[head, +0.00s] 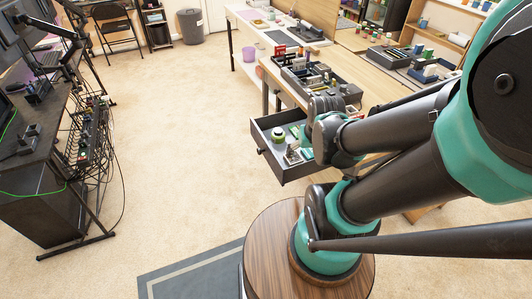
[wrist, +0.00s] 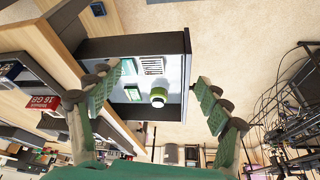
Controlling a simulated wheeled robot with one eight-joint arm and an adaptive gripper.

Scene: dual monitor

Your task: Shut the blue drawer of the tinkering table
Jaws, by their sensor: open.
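The drawer (head: 284,176) is pulled well out of the wooden table (head: 356,72) in the head view. Its outside looks dark grey and its inside pale bluish. It holds a green-lidded jar (head: 278,136) and small electronic parts. In the wrist view the drawer (wrist: 187,62) lies beyond my gripper (wrist: 166,78), whose two green-padded fingers are spread wide with nothing between them. The left finger overlaps the drawer's side in the picture; I cannot tell whether it touches. The jar (wrist: 158,92) appears between the fingers. In the head view my arm hides part of the drawer and the gripper is unclear.
Dark trays of parts (head: 318,80) stand on the tabletop above the drawer. A dark desk (head: 40,130) with a tangle of cables stands at the left. A grey bin (head: 190,26) is at the back. The carpet (head: 185,130) left of the drawer is clear.

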